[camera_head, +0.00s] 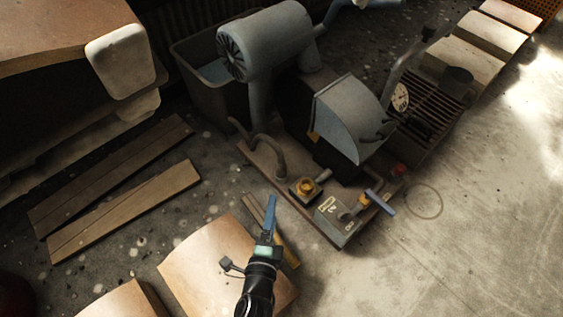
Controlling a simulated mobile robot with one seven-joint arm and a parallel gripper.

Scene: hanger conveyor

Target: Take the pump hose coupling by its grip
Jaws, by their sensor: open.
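My gripper (272,203) reaches up from the bottom middle. Its blue fingers look edge-on, with a teal body and black wrist below them, and nothing shows held between them. It is to the left of a brass fitting (306,185) on a dark square block on the pump's base plate (322,232), with a visible gap between them. A second brass piece (363,200) with a blue lever (380,203) sits by a grey labelled box (335,216), further right. I cannot tell for certain which brass piece is the hose coupling, and its grip is not clear.
The grey pump machine (270,40) stands behind, with a curved hose (278,155) at its left. Wooden planks (125,210) lie on the floor at left. Pale boards (205,262) lie under my arm. A dark slatted grate (430,105) is behind right. Open floor lies at right.

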